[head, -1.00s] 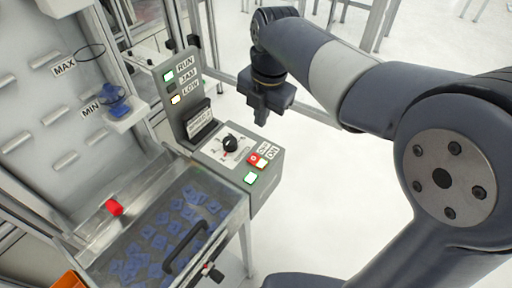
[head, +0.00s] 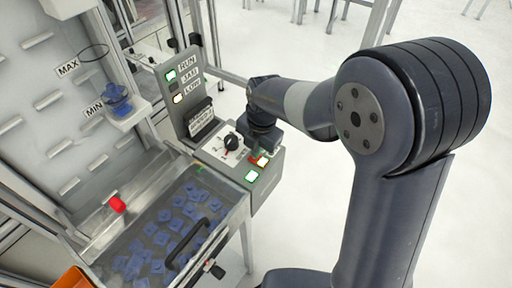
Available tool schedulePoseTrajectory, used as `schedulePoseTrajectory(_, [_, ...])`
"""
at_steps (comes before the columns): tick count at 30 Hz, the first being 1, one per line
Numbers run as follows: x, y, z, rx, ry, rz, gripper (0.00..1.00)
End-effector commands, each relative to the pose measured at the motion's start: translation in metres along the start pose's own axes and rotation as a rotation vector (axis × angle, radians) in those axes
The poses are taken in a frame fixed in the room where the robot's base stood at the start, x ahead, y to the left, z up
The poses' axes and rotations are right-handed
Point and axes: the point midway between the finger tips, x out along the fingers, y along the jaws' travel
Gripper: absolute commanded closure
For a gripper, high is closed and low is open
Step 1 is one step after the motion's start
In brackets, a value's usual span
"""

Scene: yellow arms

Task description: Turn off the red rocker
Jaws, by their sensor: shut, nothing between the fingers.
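The red rocker (head: 259,161) sits on the sloped top of the grey control box, to the right of the black dial (head: 231,143). Its upper part and its OFF and ON labels are largely hidden by my gripper (head: 254,153). My gripper is shut and empty, pointing down right over or at the rocker. I cannot tell whether it touches the rocker. Which side of the rocker is pressed is too small and covered to tell.
A lit green-white button (head: 252,176) is just below the rocker. A panel with RUN, JAM and LOW lamps (head: 178,99) stands behind. A clear-lidded bin (head: 221,236) of blue parts with a black handle (head: 186,246) is at the front left. Open floor lies to the right.

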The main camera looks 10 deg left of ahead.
Motion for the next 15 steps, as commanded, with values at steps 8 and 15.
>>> schedulePoseTrajectory(8, [0.0032, 0.0, -0.0002, 0.0, 0.0, 0.0, 1.0])
schedulePoseTrajectory(15, [0.0081, 0.0007, -0.0002, 0.0, 0.0, 0.0, 1.0])
